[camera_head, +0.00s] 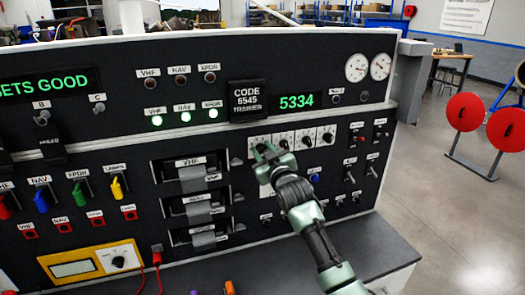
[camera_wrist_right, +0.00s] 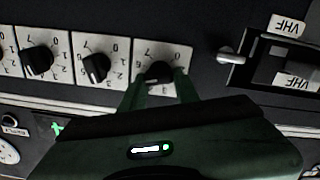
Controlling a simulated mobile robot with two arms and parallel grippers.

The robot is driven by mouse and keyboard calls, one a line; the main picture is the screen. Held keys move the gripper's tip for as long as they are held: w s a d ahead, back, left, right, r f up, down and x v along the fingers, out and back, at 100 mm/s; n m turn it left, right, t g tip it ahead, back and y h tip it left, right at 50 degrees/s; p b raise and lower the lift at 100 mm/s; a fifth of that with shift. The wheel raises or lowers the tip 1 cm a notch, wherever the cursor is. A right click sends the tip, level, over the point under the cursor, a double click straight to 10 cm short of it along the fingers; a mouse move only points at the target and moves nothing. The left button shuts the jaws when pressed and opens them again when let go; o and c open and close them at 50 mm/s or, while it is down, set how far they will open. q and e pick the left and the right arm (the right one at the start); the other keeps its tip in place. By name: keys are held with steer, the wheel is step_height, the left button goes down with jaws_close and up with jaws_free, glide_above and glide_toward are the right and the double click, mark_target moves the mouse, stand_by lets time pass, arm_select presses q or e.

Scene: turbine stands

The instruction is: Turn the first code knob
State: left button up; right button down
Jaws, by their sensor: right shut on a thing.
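A row of black code knobs on white numbered plates sits mid-panel in the head view. My right gripper (camera_head: 267,152) is at the leftmost one, the first code knob, whose plate (camera_head: 257,140) is partly covered. In the wrist view, turned upside down, the first code knob (camera_wrist_right: 158,72) sits between my right gripper's fingers (camera_wrist_right: 160,88), one on each side, shut on it. The neighbouring knobs (camera_head: 306,138) are free. The green display (camera_head: 297,102) above reads 5334. The plate beside it (camera_head: 249,98) reads CODE 6545 TRAINER. My left gripper is out of view.
Slotted VHF, NAV and XPDR units (camera_head: 195,205) stick out left of the knobs. Toggle switches (camera_head: 350,180) lie to the right. A yellow meter (camera_head: 93,263) with red leads is low left.

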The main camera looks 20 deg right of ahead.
steer(key=m, duration=0.5)
steer(key=shift+d+p, duration=0.15)
steer(key=shift+p, duration=0.15)
steer(key=shift+m, duration=0.3)
steer(key=c, duration=1)
jaws_free()
steer(key=shift+c, duration=0.2)
steer(key=shift+s+f, duration=0.15)
steer(key=shift+s, duration=0.4)
steer(key=s+b, duration=0.2)
steer(key=s, duration=0.4)
steer(key=shift+s+d, duration=0.15)
steer(key=shift+s, duration=0.25)
